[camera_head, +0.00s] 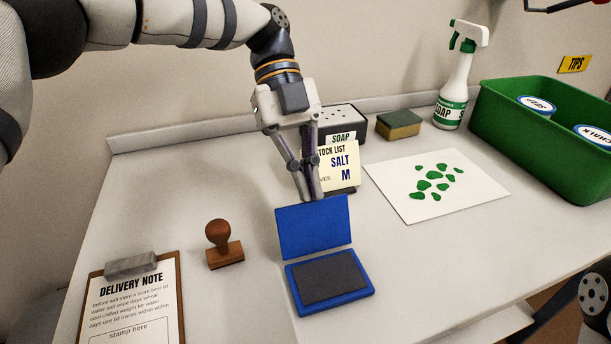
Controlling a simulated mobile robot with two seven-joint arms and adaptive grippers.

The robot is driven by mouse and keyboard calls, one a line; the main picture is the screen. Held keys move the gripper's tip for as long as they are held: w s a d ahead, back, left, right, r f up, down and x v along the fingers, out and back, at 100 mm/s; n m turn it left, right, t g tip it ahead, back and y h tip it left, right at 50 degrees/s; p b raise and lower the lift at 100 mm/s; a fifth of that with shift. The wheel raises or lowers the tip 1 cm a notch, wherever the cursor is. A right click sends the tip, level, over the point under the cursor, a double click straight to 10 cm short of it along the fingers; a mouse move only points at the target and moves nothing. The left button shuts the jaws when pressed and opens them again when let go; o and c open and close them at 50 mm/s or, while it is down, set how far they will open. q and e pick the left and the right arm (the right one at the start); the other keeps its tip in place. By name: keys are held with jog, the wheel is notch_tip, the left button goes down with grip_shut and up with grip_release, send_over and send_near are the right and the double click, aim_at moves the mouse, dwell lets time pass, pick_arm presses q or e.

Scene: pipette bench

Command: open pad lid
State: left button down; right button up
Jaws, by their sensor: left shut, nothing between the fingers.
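The blue stamp pad (330,290) sits on the bench with its dark ink surface showing. Its blue lid (313,228) stands raised at the back edge of the pad, tilted up. My left gripper (314,198) is shut and empty, with its fingertips at the top edge of the lid; I cannot tell whether they touch it. My right gripper is not in view.
A wooden stamp (222,246) and a delivery note clipboard (133,298) lie to the left. A stock list card (340,166) stands behind the gripper. A paper with green shapes (410,205), sponge (398,124), spray bottle (455,80) and green crate (540,140) are to the right.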

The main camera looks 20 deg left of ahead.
pick_arm(q)
jog(key=shift+a+f, duration=0.1)
jog(key=shift+f, duration=0.15)
dwell(0.4)
jog(key=v, duration=0.8)
jog(key=shift+r, duration=0.5)
